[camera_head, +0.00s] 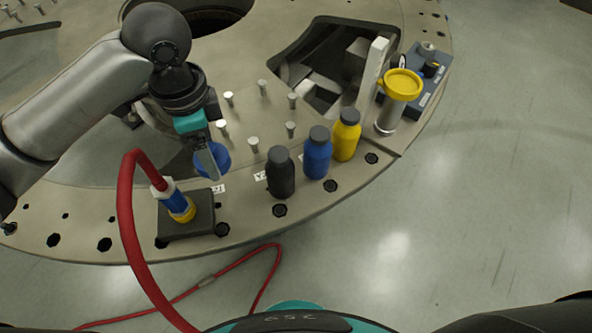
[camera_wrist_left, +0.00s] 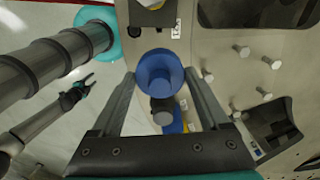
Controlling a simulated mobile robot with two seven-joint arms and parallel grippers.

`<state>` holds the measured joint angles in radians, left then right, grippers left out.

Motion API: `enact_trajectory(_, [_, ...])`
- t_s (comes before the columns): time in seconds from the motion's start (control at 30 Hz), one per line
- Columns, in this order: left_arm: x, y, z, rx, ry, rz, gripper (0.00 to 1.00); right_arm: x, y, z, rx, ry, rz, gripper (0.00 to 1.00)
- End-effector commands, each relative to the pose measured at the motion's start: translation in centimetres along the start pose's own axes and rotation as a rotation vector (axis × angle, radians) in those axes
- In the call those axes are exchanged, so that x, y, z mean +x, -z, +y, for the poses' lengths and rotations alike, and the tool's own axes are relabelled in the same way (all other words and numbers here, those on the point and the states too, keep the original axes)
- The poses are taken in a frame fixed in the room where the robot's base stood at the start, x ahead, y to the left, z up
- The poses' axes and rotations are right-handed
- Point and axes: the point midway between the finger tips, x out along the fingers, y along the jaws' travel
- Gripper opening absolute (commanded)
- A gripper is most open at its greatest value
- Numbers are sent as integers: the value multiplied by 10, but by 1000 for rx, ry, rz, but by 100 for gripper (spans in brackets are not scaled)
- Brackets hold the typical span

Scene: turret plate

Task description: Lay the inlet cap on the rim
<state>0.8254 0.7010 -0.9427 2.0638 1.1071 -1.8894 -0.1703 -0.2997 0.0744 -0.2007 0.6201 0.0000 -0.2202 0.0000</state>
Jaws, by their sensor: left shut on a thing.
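The inlet cap, a blue round piece (camera_head: 219,158), is held by my left gripper (camera_head: 209,160) above the turret plate (camera_head: 240,234), behind the dark block with the hose. In the left wrist view the blue cap (camera_wrist_left: 160,72) sits between the two fingertips of the left gripper (camera_wrist_left: 159,78), which is shut on it. The cap is apart from the plate's rim as far as I can tell. My right gripper (camera_wrist_left: 84,86) shows small at the left of the wrist view, its fingers apart and empty; it is outside the head view.
A dark block (camera_head: 200,219) carries a red hose (camera_head: 127,220) on a blue-yellow fitting. Black (camera_head: 280,176), blue (camera_head: 317,157) and yellow (camera_head: 346,138) bottles stand along the rim. Several metal pins (camera_head: 253,145) stand behind. A yellow-topped metal cylinder (camera_head: 387,119) stands right, beside an opening.

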Motion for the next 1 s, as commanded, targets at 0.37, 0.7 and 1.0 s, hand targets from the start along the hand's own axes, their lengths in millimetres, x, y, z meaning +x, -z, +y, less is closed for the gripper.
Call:
enact_trajectory(0.37, [-35, 16, 7, 692, 2, 7, 26, -57, 4, 8, -3, -9, -1, 50])
enact_trajectory(0.7, [-41, 21, 10, 960, 6, 8, 26, -71, 5, 8, -2, -9, -1, 50])
enact_trajectory(1.0, [-2, 20, 12, 963, -2, 7, 26, -65, 5, 5, -1, -6, -1, 50])
